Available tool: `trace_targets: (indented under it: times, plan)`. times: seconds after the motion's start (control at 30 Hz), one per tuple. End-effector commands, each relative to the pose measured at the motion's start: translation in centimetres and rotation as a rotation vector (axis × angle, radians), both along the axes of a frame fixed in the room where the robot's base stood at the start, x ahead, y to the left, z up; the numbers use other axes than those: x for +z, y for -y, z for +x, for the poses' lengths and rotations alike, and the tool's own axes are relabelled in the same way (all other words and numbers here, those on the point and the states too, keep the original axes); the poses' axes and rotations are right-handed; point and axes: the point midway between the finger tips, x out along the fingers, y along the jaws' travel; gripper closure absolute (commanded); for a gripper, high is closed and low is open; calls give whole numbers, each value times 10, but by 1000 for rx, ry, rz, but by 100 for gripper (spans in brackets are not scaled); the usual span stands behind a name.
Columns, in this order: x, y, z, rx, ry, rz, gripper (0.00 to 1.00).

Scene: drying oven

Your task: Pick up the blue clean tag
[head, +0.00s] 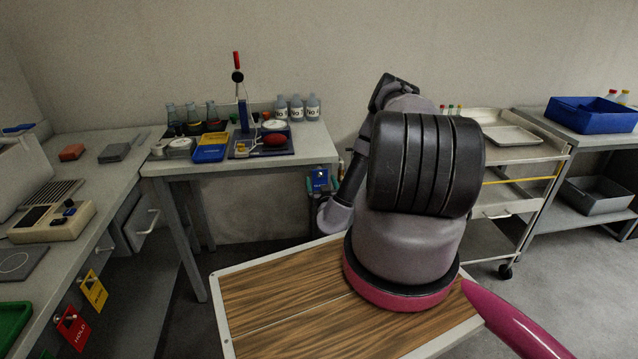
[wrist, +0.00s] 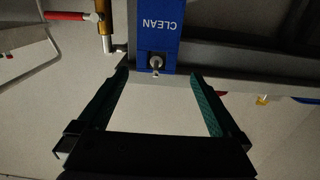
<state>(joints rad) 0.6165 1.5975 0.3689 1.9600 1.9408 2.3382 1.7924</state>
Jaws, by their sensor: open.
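The blue CLEAN tag (head: 319,180) hangs at the front right corner of the back bench in the head view. In the wrist view the tag (wrist: 158,42) is at top centre with its lettering upside down, and a metal peg shows at its hole end. My gripper (wrist: 160,75) is open and empty. Its two dark fingers point toward the tag, one on each side of its line, and the peg tip lies between the fingertips. I cannot tell the remaining depth between fingers and tag. In the head view my arm hides most of the gripper.
A yellow tag (head: 94,291) and a red HOLD tag (head: 72,327) hang on the left bench. A brass fitting with a red handle (wrist: 68,16) is close to the blue tag. A grey bench rail (wrist: 235,60) runs behind the peg. Bottles and trays crowd the back bench (head: 310,150).

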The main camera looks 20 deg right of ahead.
Motion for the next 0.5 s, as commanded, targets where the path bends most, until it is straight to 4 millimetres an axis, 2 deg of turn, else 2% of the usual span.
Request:
trace_targets:
  times: [0.17, 0.5]
  plan:
    - [1, 4, 13, 1, 1, -1, 0]
    - [2, 21, 55, 2, 1, -2, 0]
